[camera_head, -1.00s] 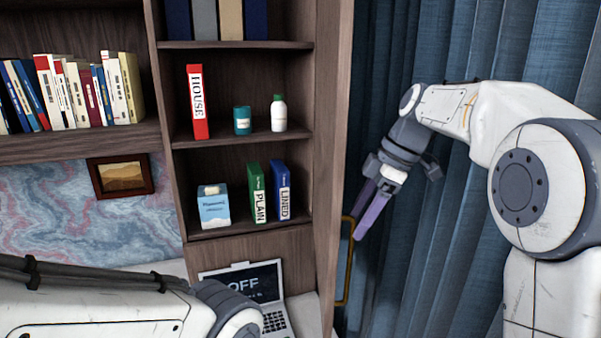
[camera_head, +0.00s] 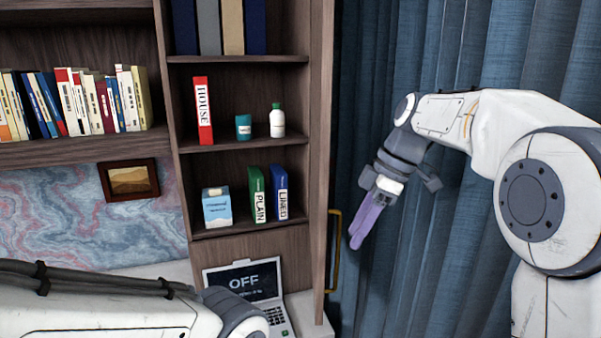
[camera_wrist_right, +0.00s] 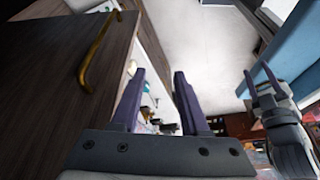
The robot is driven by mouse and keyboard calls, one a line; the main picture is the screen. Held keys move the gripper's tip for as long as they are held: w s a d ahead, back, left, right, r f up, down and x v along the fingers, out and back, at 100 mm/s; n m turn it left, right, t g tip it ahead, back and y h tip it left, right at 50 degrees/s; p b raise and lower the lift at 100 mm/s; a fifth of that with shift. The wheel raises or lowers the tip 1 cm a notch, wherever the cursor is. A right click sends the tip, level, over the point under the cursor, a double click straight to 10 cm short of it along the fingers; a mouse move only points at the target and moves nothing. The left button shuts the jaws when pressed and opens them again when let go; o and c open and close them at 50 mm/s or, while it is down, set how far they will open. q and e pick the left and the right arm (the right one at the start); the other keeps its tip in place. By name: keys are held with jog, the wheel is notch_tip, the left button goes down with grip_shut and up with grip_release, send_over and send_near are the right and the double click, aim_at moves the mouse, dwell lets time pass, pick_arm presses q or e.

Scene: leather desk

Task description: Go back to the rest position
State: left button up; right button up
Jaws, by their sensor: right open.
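My right gripper (camera_head: 360,226) hangs at the right in the head view, in front of the blue curtain and right of the shelf unit's side. Its purple fingers point down and left. In the right wrist view its two fingers (camera_wrist_right: 158,100) stand apart with nothing held between them. My left arm crosses the lower left of the head view, but its gripper lies outside that view. Another purple-fingered gripper (camera_wrist_right: 262,85) shows at the right of the right wrist view.
A wooden door with a brass handle (camera_head: 334,250) stands close to my right gripper; the handle also shows in the wrist view (camera_wrist_right: 98,52). The shelf unit (camera_head: 240,60) holds books, a cup and a bottle. A laptop (camera_head: 245,283) sits below. The blue curtain (camera_head: 440,240) hangs behind.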

jog(key=s+a+f+m+h+b, duration=0.1)
jog(key=s+a+f+m+b, duration=0.3)
jog(key=s+f, duration=0.4)
jog(key=s+a+f+m+h+b, duration=0.1)
jog(key=s+a+f+b, duration=0.4)
jog(key=f, duration=0.6)
pick_arm(q)
notch_tip(320, 180, down, 16)
jog(key=b, duration=0.7)
jog(key=shift+w+f, duration=0.25)
jog(key=shift+w, duration=0.1)
pick_arm(e)
jog(key=s+d+f+m+h, duration=0.1)
jog(key=s+f+m, duration=0.3)
jog(key=s+f, duration=0.9)
jog(key=shift+s+d+f, duration=0.25)
jog(key=shift+s+d, duration=0.1)
jog(key=shift+d, duration=0.5)
